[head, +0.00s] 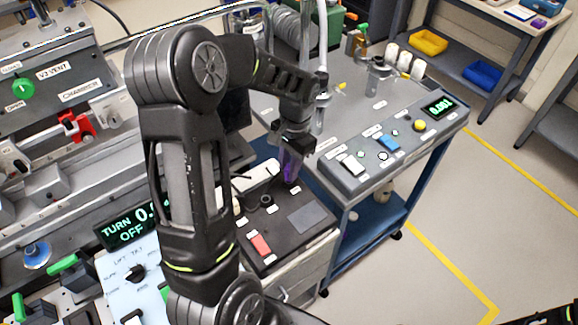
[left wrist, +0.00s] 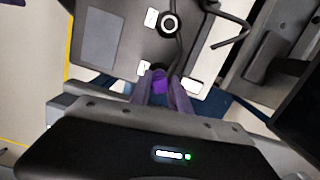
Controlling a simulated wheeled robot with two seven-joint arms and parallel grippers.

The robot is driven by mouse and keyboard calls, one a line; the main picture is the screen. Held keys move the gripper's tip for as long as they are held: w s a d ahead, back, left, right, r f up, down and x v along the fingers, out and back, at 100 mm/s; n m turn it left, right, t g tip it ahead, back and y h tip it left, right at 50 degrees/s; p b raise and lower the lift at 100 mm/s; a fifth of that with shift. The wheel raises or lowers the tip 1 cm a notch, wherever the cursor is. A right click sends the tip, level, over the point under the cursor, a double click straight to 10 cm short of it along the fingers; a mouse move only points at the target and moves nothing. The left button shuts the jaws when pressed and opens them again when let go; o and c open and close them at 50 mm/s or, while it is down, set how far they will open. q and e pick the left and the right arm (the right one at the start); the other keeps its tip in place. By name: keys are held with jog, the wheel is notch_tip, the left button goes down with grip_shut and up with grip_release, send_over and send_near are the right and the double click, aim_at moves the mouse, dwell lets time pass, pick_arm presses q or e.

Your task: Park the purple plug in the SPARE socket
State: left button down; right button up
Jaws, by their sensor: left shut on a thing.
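My left gripper (head: 292,158) is over the far right part of a dark socket panel (head: 283,240), pointing down. It is shut on the purple plug (head: 290,167). In the left wrist view the plug (left wrist: 160,82) shows between the fingertips (left wrist: 163,92), close to a black round part at the panel's edge. I cannot tell whether the plug touches the panel or sits in a socket. A round black socket (left wrist: 169,23) with a pale ring shows farther up that view. The small white labels are too small to read, so I cannot tell which socket is SPARE. My right gripper is not in view.
The panel also carries a red switch (head: 260,244) and a grey square (head: 307,219). A dark cable (left wrist: 180,45) runs close to the gripper. A grey control box (head: 385,145) with buttons stands to the right on a blue cart. Open floor lies beyond the cart.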

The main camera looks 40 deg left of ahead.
pick_arm(q)
jog(key=shift+f+b, duration=0.35)
jog(key=shift+f, duration=0.2)
jog(key=c, duration=1.1)
grip_release()
jog(key=shift+c, duration=0.2)
jog(key=shift+w+d+r+b, duration=0.1)
jog(key=shift+w+r+b, duration=0.1)
jog(key=shift+r, duration=1.1)
jog(key=shift+w+a+r+b, duration=0.1)
jog(key=shift+w+r+b, duration=0.05)
jog(key=shift+r, duration=1.15)
jog(key=shift+w+d+r+b, duration=0.1)
jog(key=shift+w+r+b, duration=0.1)
jog(key=shift+r, duration=1.1)
